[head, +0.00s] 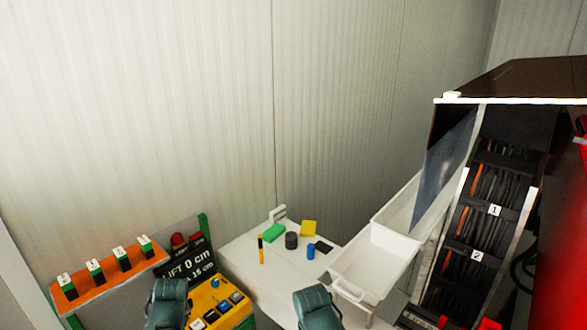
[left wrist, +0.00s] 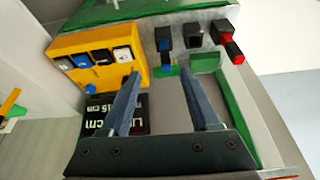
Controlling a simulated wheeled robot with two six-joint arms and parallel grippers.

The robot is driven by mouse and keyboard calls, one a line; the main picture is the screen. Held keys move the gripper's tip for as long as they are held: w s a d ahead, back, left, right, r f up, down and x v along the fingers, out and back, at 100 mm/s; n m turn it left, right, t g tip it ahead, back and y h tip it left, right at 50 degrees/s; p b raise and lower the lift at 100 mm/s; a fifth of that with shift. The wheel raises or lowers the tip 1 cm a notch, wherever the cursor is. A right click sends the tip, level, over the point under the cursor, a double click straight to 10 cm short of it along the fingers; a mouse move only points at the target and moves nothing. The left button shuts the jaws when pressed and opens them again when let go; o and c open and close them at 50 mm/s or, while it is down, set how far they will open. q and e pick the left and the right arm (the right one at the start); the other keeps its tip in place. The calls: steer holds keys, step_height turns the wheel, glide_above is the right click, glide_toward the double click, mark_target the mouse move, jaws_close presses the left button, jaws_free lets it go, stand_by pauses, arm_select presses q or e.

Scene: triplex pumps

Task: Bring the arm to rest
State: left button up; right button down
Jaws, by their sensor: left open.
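My left gripper (left wrist: 163,88) shows in the left wrist view with its two dark fingers spread apart and nothing between them. It is over a grey panel with a green rim (left wrist: 188,100); I cannot tell how far above it. A yellow button box (left wrist: 97,62) lies left of the fingers, and a black display (left wrist: 112,115) is partly hidden behind the left finger. In the head view two dark teal parts of my arms show at the bottom edge, but no fingertips. My right gripper is in neither view.
In the head view, an orange shelf (head: 110,276) holds several green-and-white switches. A white table (head: 240,250) carries small coloured items, among them a green block (head: 273,232) and a blue cylinder (head: 311,253). White bins (head: 376,262) and a cable cabinet (head: 490,205) stand to the right.

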arm_select(q)
steer(key=s+d+f+m+g+b, duration=0.1)
steer(key=s+d+f+m+b, duration=0.1)
steer(key=d, duration=0.6)
steer(key=s+d+f+m+g+h+b, duration=0.1)
steer(key=d+f+m+b, duration=0.3)
steer(key=d, duration=0.5)
steer(key=s+d+f+m+g+h+b, duration=0.1)
steer(key=s+d+f+m+b, duration=0.2)
steer(key=d+m, duration=0.4)
step_height(320, 180, down, 3)
steer(key=shift+s+d+r+b, duration=0.25)
steer(key=shift+s+d, duration=0.2)
steer(key=shift+d, duration=0.35)
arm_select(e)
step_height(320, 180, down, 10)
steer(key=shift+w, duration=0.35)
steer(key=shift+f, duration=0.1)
